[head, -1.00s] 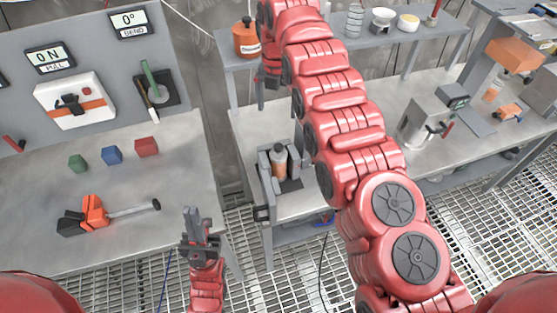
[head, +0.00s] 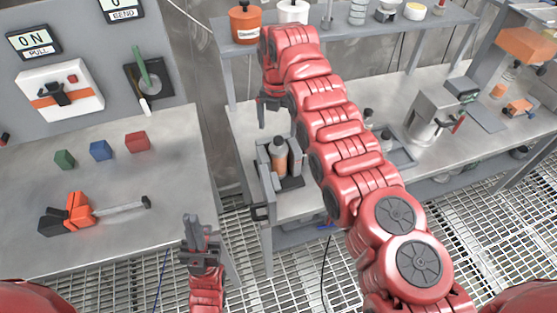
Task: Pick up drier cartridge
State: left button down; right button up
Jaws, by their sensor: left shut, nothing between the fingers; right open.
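A bottle-like cylinder with an orange-brown body and dark cap (head: 279,157), which looks like the drier cartridge, stands upright in a grey open holder (head: 294,160) on the middle steel bench. My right gripper (head: 274,112) is open and points down above the bench, behind and slightly left of the cylinder, apart from it. Its arm crosses the middle of the view. My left gripper (head: 193,222) is shut and empty, pointing up over the gap between the left table and the bench.
Coloured cubes (head: 101,150) and an orange-handled tool (head: 80,212) lie on the left table (head: 178,185). A shelf above the bench carries an orange jar (head: 245,24) and a white canister (head: 293,11). A grey machine (head: 434,113) stands right. My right arm hides part of the bench.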

aim_at(278, 139)
jog(key=shift+s+f, duration=0.2)
jog(key=shift+f, duration=0.65)
jog(key=shift+w+f+p, duration=0.1)
jog(key=shift+f+p, duration=0.45)
jog(key=shift+p, duration=0.1)
notch_tip(278, 139, down, 3)
jog(key=shift+d+r+p, duration=0.15)
jog(key=shift+r+p, duration=0.05)
jog(key=shift+p, duration=0.65)
jog(key=shift+f, duration=1)
jog(key=shift+r, duration=0.1)
grip_shut()
